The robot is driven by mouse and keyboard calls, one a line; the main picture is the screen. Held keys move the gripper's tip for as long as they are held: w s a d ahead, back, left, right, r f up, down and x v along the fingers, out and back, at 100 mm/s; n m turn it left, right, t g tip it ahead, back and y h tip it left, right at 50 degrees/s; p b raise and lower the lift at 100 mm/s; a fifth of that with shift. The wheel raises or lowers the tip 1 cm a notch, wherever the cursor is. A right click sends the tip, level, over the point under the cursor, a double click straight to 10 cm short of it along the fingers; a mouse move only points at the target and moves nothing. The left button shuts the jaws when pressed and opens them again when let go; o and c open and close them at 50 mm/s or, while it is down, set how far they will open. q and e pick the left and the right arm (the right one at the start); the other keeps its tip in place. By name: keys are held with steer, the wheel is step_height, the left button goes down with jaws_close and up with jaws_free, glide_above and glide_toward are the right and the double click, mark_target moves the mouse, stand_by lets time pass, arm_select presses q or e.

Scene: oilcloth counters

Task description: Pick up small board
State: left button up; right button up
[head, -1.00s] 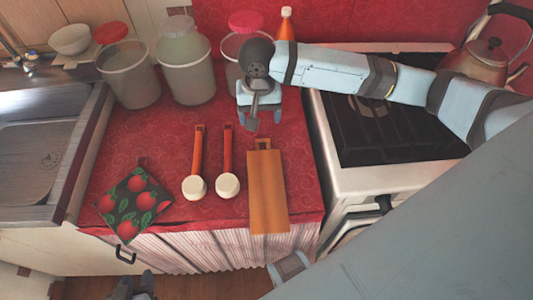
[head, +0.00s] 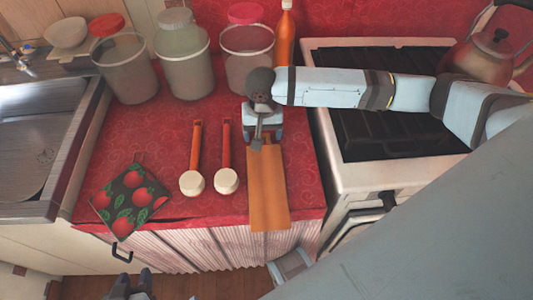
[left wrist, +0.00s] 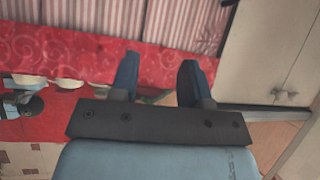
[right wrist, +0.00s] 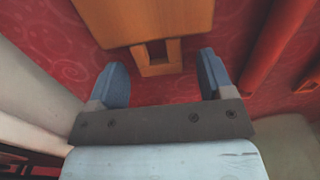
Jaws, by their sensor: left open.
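The small board (head: 269,195) is a flat wooden board lying on the red oilcloth counter (head: 150,200), near its front right corner. Its handle end points to the back, under my right gripper (head: 262,137). In the right wrist view the board (right wrist: 140,15) shows at the top, and its slotted handle lies ahead of and between the open, empty fingers of the right gripper (right wrist: 162,62). I cannot tell the height gap. My left gripper (head: 132,284) is low in front of the counter, far from the board; the left wrist view shows its fingers (left wrist: 158,65) open and empty.
Two red-handled ladles (head: 226,160) (head: 195,160) lie left of the board. A strawberry-patterned pot holder (head: 130,201) lies further left. Jars (head: 125,72) and an orange bottle (head: 285,38) stand at the back. The stove (head: 350,180) is right, the sink (head: 25,150) left.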

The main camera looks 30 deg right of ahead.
steer(key=c, duration=1.1)
steer(key=shift+o, duration=0.2)
